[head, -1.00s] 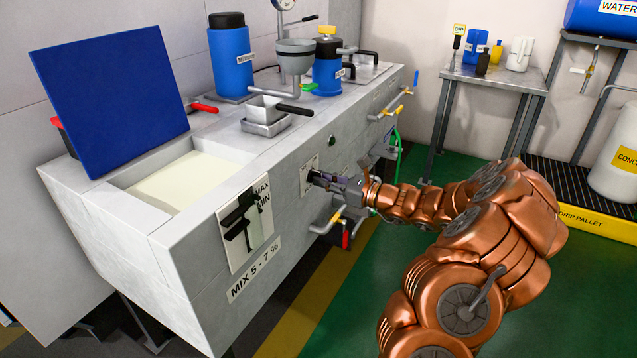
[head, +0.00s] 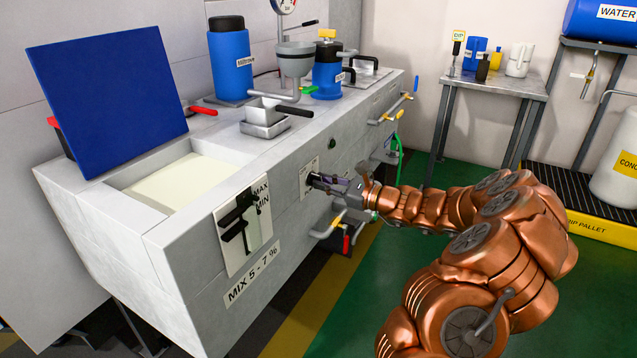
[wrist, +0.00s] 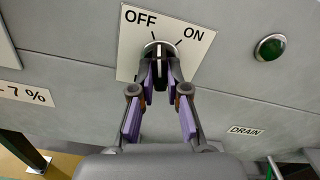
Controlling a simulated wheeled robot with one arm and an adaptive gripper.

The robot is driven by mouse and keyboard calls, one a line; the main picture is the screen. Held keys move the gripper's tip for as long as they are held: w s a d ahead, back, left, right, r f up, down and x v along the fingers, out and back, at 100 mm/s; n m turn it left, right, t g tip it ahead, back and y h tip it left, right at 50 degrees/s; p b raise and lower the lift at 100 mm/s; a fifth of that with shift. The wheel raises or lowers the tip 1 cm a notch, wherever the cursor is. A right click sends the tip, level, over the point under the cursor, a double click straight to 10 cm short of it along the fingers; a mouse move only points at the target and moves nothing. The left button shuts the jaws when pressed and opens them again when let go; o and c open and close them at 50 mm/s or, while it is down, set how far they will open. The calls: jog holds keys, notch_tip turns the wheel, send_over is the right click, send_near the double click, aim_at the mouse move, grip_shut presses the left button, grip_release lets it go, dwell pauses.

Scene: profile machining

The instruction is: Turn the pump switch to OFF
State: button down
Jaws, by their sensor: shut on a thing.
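The pump switch is a black knob (wrist: 158,65) on a white plate (wrist: 135,45) marked OFF at left and ON at right. In the wrist view, its pale pointer line stands about upright, between the OFF and ON marks. My gripper (wrist: 160,82) is shut on the knob, one finger on each side. In the head view the switch plate (head: 307,178) is on the front of the grey tank, and my gripper (head: 316,181) reaches it from the right and hides the knob.
A round green lamp (wrist: 270,47) is to the right of the switch. A level gauge (head: 243,232) is to the left on the tank (head: 180,240). Green floor (head: 440,225) is open to the right.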

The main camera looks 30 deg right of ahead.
jog(key=shift+d+f+n+b, duration=0.1)
jog(key=shift+f+n+b, duration=0.05)
jog(key=shift+n+b, duration=1.1)
jog(key=c, duration=1)
grip_release()
jog(key=shift+c, duration=0.2)
jog(key=p+v, duration=0.2)
jog(key=v, duration=0.5)
